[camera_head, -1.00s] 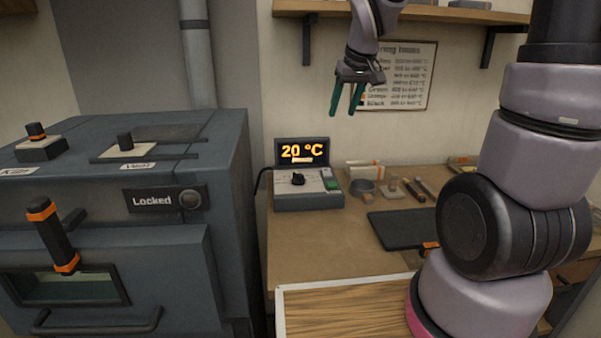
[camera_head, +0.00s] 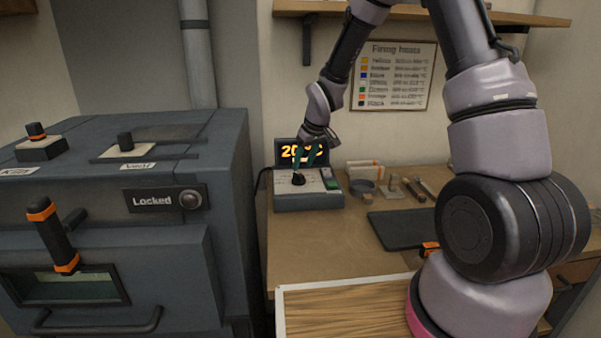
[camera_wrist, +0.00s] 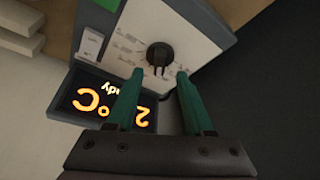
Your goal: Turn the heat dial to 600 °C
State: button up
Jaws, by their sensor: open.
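The heat control box (camera_head: 310,203) stands on the workbench against the wall, with a light sloped panel. Its black dial (camera_head: 298,179) sits on the left part of that panel; it also shows in the wrist view (camera_wrist: 160,55). The display (camera_head: 285,152) above it has orange digits, partly hidden by my gripper; in the wrist view the display (camera_wrist: 90,102) appears upside down with "°C" and "dy" legible. My gripper (camera_head: 307,168) is just above the panel, close to the dial. In the wrist view its green fingers (camera_wrist: 155,82) are apart and empty, with the dial just beyond their tips.
A grey kiln (camera_head: 180,255) with a "Locked" label stands at the left. A chart of firing heats (camera_head: 393,75) hangs on the wall. A shelf (camera_head: 440,14) is above.

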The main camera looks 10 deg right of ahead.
aim_at(299, 174)
jog(key=shift+x, duration=2.4)
grip_shut()
jog(key=shift+r, duration=0.1)
jog(key=shift+a+m+t+h, duration=0.2)
jog(key=shift+m+t+h, duration=0.15)
jog(key=shift+m, duration=0.95)
jog(key=shift+m+h, duration=0.65)
jog(key=shift+m, duration=0.85)
